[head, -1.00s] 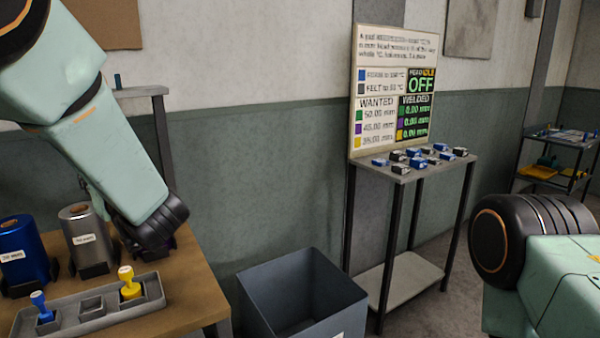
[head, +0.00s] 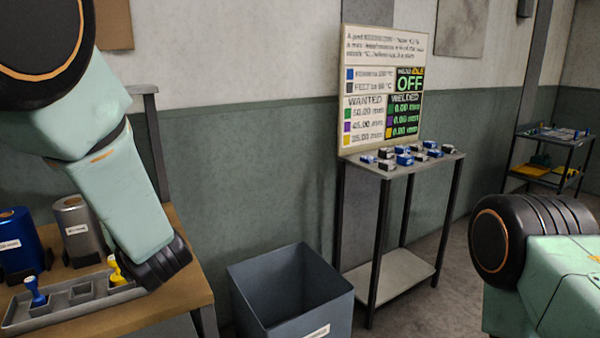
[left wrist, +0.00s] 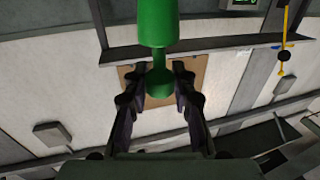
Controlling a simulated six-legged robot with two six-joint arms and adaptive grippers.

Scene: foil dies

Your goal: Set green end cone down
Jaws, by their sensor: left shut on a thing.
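The green end cone (left wrist: 157,22) shows in the left wrist view, with a wide green body, a thin stem and a round knob. My left gripper (left wrist: 159,78) is shut on the knob, one dark finger on each side. In the head view the gripper and green cone are hidden behind my left arm, whose dark wrist is by the right end of the grey tray (head: 20,322). A blue end cone (head: 36,292) stands at the tray's left and a yellow one (head: 117,272) near its right, partly covered. A tray pocket between them looks empty. My right gripper is out of view.
A blue roll (head: 20,245) and a silver roll (head: 80,232) stand behind the tray on the wooden table (head: 195,285). A grey bin (head: 290,290) stands on the floor to the right. A stand (head: 400,168) with small blocks is by the wall.

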